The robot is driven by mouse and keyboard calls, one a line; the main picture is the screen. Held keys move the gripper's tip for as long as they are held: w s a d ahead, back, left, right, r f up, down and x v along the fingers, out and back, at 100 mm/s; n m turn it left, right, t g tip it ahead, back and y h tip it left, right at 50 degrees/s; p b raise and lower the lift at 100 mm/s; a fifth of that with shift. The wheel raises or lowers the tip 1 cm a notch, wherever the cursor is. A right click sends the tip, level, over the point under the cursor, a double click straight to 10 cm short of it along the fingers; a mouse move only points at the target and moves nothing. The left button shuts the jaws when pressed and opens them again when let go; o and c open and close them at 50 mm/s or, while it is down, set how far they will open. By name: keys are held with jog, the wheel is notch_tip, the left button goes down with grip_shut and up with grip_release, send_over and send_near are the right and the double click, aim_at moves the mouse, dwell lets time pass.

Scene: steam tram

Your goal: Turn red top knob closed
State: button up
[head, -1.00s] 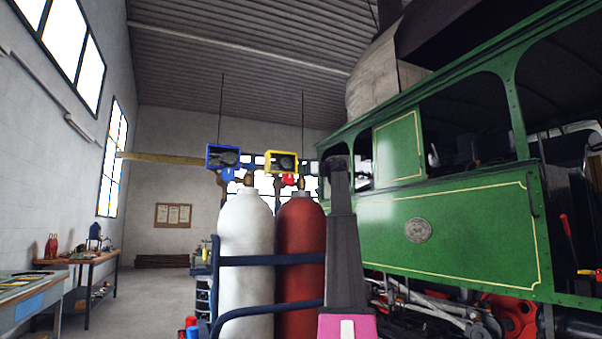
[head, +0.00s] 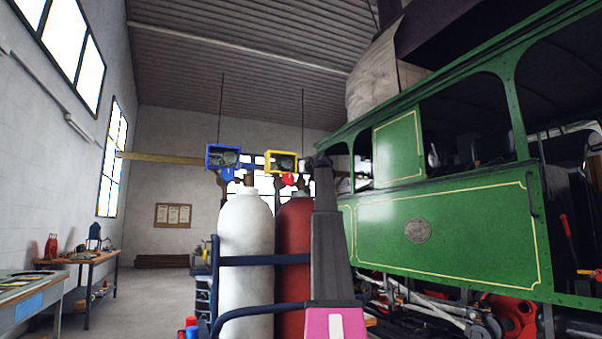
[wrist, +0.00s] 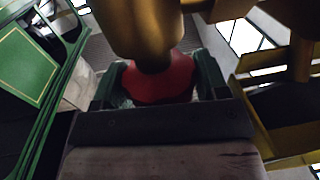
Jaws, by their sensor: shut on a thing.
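The red top knob (head: 288,179) shows in the head view below a yellow-framed regulator at the top of the red gas cylinder (head: 291,230). In the wrist view the red knob (wrist: 165,82) sits under a brass fitting (wrist: 145,28). My gripper (wrist: 160,80) has its two green fingers on either side of the knob and is shut on it. In the head view my dark arm stands just right of the knob and covers part of the red cylinder. The fingers cannot be made out there, and the knob's turn angle cannot be told.
A white cylinder (head: 246,240) with a blue-framed regulator (head: 223,156) stands left of the red one. A dark blue cart rail (head: 262,260) crosses both cylinders. The green tram (head: 440,230) stands close on the right. Open floor lies to the left before the workbench (head: 88,258).

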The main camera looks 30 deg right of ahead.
jog(key=shift+m+h, duration=0.3)
jog(key=o, duration=0.9)
